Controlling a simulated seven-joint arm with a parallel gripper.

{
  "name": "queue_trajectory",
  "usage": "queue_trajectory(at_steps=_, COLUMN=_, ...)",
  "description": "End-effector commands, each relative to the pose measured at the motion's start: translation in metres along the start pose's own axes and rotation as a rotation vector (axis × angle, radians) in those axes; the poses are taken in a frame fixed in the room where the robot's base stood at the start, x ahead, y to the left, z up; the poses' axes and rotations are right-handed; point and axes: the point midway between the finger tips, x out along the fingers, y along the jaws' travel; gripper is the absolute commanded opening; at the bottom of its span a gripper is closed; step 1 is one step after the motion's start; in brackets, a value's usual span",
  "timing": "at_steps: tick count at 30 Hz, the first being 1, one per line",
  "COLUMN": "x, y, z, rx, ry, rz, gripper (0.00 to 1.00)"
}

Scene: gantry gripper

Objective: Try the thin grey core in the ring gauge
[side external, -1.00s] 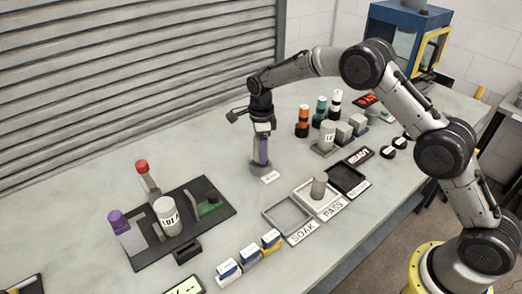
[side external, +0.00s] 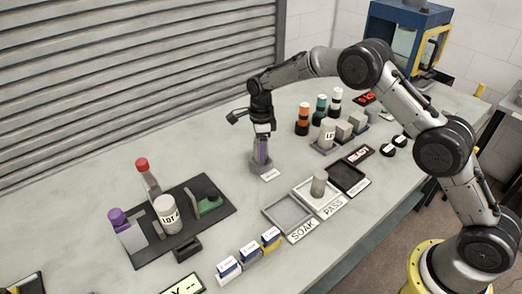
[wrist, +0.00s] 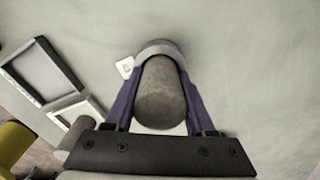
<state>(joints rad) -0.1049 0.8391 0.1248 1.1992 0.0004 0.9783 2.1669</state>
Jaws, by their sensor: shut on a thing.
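My gripper (side external: 262,155) points down with its purple fingers shut on the thin grey core, just over the ring gauge (side external: 261,166) on the bench. In the wrist view the grey core (wrist: 160,95) stands between the two fingers (wrist: 160,76), with its near end towards the camera. The grey ring gauge (wrist: 157,46) shows as a curved rim around the core's far end. The core's lower end is hidden by the fingers and ring, so I cannot tell how deep it sits.
A small white label (side external: 270,175) lies by the gauge. To the right are the SOAK tray (side external: 270,207), the PASS tray (side external: 300,191) with a grey cylinder (side external: 319,184), and a black tray (side external: 362,183). A black board (side external: 145,256) with fixtures lies front left. Bench behind the gauge is clear.

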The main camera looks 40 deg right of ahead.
Motion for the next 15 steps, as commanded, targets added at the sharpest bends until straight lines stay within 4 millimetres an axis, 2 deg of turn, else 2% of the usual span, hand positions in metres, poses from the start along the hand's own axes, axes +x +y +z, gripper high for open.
queue_trajectory(at_steps=2, x=0.0001, y=-0.0005, z=0.0003, rx=0.000, ry=-0.001, rz=-0.002, gripper=0.00)
queue_trajectory(at_steps=3, x=0.0001, y=-0.0005, z=0.0004, rx=0.000, ry=-0.001, rz=-0.002, gripper=0.60)
queue_trajectory(at_steps=6, x=0.0003, y=-0.0004, z=0.0003, rx=0.000, ry=-0.001, rz=-0.001, gripper=0.78)
queue_trajectory(at_steps=8, x=0.0004, y=-0.0002, z=0.0002, rx=0.000, ry=-0.001, rz=-0.001, gripper=0.89)
queue_trajectory(at_steps=15, x=0.0016, y=0.0007, z=-0.0003, rx=0.000, ry=0.001, rz=0.002, gripper=0.90)
